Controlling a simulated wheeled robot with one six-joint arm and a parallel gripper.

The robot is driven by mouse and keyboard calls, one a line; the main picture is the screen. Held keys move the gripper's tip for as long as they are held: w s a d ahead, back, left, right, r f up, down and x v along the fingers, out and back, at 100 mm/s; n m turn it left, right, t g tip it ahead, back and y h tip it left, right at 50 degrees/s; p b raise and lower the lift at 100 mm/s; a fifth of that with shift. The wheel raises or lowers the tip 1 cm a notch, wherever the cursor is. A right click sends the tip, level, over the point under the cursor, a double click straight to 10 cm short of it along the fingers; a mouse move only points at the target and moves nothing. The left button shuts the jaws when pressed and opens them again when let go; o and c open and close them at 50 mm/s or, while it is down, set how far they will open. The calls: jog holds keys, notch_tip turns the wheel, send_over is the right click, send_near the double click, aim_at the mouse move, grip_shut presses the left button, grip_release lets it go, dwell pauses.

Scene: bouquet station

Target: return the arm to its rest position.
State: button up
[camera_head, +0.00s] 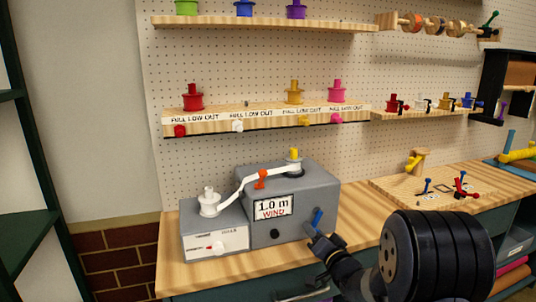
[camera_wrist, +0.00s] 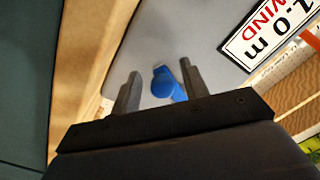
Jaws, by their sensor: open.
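My gripper (camera_head: 318,238) is in front of the grey winding machine (camera_head: 318,185) at the counter's front edge. Its two fingers (camera_wrist: 160,78) are apart in the wrist view. A blue lever (camera_head: 317,217) sticks out of the machine's front, right by the fingertips. In the wrist view the blue lever (camera_wrist: 168,84) shows between the fingers; I cannot tell whether they touch it. My dark arm fills the lower right of the head view.
A white ribbon arm with an orange clip (camera_head: 261,179) spans the machine and a smaller grey box (camera_head: 215,237). Spool shelves (camera_head: 265,117) hang on the pegboard. A wooden board (camera_head: 440,187) with small coloured levers lies to the right. Bare counter (camera_head: 352,215) lies between.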

jog(key=shift+s, duration=0.1)
jog(key=shift+s, duration=0.2)
jog(key=v, duration=1)
jog(key=x, duration=1)
jog(key=shift+w, duration=0.1)
jog(key=shift+w+f, duration=0.1)
jog(key=shift+w, duration=0.2)
jog(key=shift+d+f+n+b, duration=0.1)
jog(key=shift+d+n+b, duration=0.4)
jog(key=shift+n, duration=1)
jog(key=shift+d, duration=0.1)
